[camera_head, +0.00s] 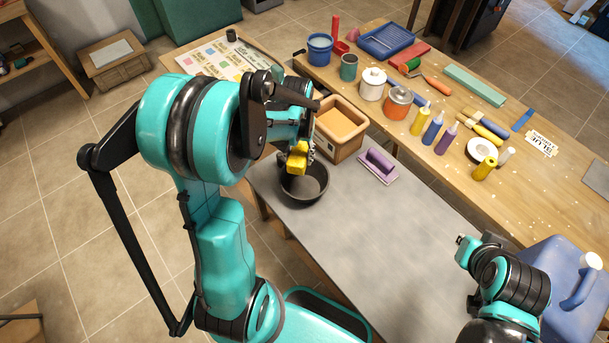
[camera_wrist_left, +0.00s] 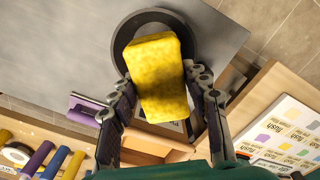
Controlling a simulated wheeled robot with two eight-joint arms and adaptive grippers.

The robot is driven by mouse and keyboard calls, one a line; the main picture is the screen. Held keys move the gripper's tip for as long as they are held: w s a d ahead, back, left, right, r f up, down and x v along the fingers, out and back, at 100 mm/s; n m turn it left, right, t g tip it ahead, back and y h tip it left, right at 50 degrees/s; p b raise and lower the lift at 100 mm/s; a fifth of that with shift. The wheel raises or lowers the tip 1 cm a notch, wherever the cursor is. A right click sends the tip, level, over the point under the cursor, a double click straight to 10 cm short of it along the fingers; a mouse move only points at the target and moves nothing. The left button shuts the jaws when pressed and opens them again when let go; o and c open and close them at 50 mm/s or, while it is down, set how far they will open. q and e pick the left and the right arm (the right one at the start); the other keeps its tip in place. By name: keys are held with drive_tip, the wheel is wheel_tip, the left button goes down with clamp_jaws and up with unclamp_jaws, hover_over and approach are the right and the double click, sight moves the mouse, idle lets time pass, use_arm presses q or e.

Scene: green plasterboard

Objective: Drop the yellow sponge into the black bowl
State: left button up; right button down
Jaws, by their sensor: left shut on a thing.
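The yellow sponge (camera_head: 297,157) is held in my left gripper (camera_head: 302,148), above the black bowl (camera_head: 304,189). The bowl stands on the grey table (camera_head: 400,237) near its left corner. In the left wrist view the sponge (camera_wrist_left: 158,75) sits between the two fingers of my left gripper (camera_wrist_left: 165,110) and covers much of the bowl (camera_wrist_left: 128,30). The sponge hides part of the bowl's inside. My right gripper (camera_head: 466,241) is low at the right of the head view, and its fingers are too unclear to judge.
A tan bin (camera_head: 342,141) stands just behind the bowl. A purple float (camera_head: 378,166) lies to the bowl's right. Several paint bottles, pots and tools crowd the wooden bench behind. A blue jug (camera_head: 572,285) stands at the right. The middle of the grey table is clear.

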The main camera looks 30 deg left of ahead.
use_arm(q)
drive_tip(key=shift+f, duration=0.5)
wheel_tip(320, 180, down, 5)
drive_tip(key=b, duration=0.4)
drive_tip(key=o, duration=1.2)
drive_tip(key=shift+r, duration=0.1)
wheel_tip(320, 180, up, 12)
drive_tip(key=shift+f, duration=0.1)
